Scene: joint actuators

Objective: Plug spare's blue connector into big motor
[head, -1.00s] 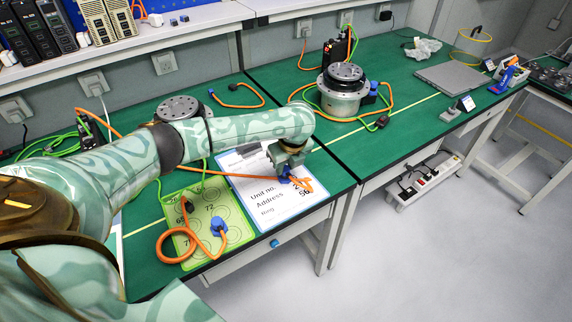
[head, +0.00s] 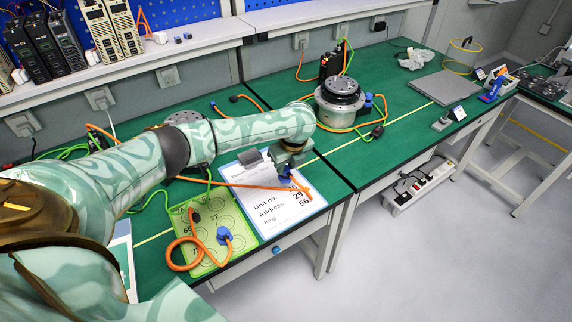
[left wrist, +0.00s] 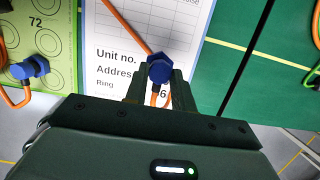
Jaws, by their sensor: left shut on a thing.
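My left gripper (head: 289,172) is shut on a blue connector (left wrist: 159,70) with an orange cable, above the white label sheet (head: 262,218). In the left wrist view the connector sits between the fingertips (left wrist: 155,88). A tall dark-topped motor (head: 340,98), the larger-looking one, stands on the green bench at the back right, with a blue connector (head: 367,104) at its side. A flatter motor (head: 184,118) is mostly hidden behind my left arm. I cannot tell from labels which item is the spare. My right gripper is out of view.
A green mat (head: 238,251) left of the sheet holds an orange cable with a blue connector (head: 224,235). Another orange cable (head: 250,103) lies at the back. A laptop (head: 443,86) lies far right. Bare bench separates sheet and tall motor.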

